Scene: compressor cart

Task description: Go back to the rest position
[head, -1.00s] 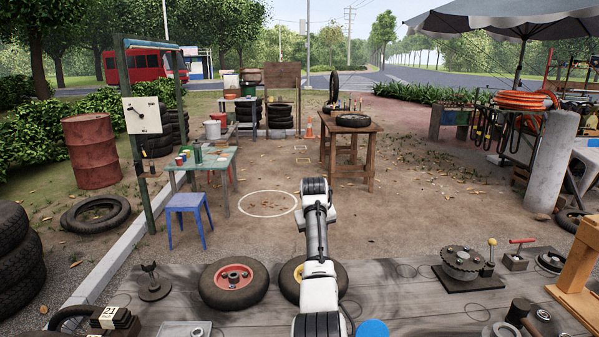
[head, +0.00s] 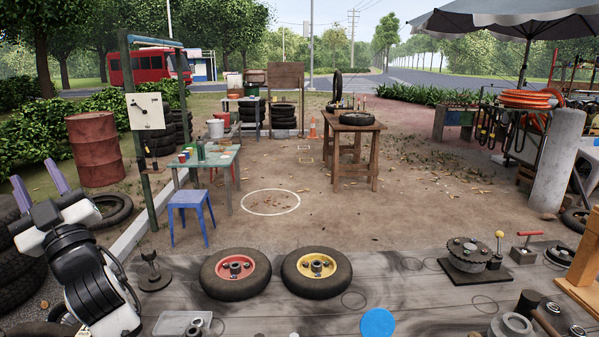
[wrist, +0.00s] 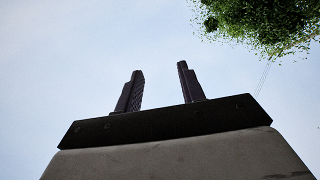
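My gripper (head: 38,182) is at the left edge of the head view, its two purple-looking fingers pointing up, above the left end of the workbench. In the wrist view my gripper (wrist: 158,88) shows two dark fingers standing well apart with only sky between them. It is open and empty. My arm is folded at the lower left of the head view and hides part of the stacked tires and the bench corner behind it.
A wheel with a red hub (head: 235,273) and one with a yellow hub (head: 316,272) lie on the wooden bench (head: 400,290). A blue disc (head: 378,323) is at the front. A geared part (head: 468,252) sits right. A black stand (head: 153,270) is near my arm. The bench middle is clear.

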